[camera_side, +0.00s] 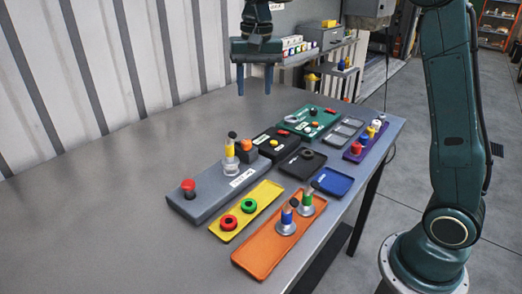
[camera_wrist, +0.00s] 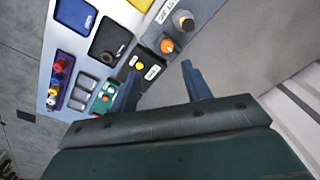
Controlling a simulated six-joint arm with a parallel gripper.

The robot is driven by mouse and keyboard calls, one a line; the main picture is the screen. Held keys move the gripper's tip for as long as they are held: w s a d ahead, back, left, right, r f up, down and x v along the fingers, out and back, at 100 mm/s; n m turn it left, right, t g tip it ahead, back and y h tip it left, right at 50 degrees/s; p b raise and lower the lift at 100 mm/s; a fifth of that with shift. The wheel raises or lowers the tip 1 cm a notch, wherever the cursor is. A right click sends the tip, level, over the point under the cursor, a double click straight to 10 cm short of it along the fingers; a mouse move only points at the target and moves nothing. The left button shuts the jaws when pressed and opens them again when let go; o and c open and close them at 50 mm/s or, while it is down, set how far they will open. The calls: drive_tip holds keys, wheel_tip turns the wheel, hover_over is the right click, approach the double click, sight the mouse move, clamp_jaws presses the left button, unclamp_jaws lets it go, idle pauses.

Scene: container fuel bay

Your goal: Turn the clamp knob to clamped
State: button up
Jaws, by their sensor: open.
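My gripper (camera_side: 254,88) is open and empty, with its fingers pointing down, high above the back of the table. It also shows in the wrist view (camera_wrist: 160,76), where nothing is between the fingers. A grey fixture (camera_side: 211,202) carries a red knob (camera_side: 188,186), an orange knob (camera_side: 246,145) and a clear, yellow-banded vial (camera_side: 231,160) with a dark top. The orange knob also shows in the wrist view (camera_wrist: 167,46). The labels are too small to read, so I cannot tell which knob is the clamp knob or its setting. My gripper touches none of them.
A black box (camera_side: 269,146) and a green panel (camera_side: 296,126) with small knobs stand behind the fixture. A yellow tray (camera_side: 262,199) holds red and green rings. An orange tray (camera_side: 257,256) holds two vials. The table's left side is clear; a corrugated wall stands behind.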

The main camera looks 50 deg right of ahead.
sight(246, 141)
drive_tip(key=shift+m+g, duration=0.4)
drive_tip(key=shift+m, duration=0.2)
drive_tip(key=shift+w+d+f, duration=0.2)
drive_tip(key=shift+w+f, duration=0.45)
drive_tip(key=shift+w, duration=0.3)
drive_tip(key=shift+w+d+f, duration=0.15)
drive_tip(key=shift+w+f, duration=0.5)
drive_tip(key=shift+w, duration=0.3)
drive_tip(key=shift+f, duration=0.1)
wheel_tip(246, 141, down, 14)
drive_tip(key=shift+r, duration=0.2)
drive_tip(key=c, duration=1)
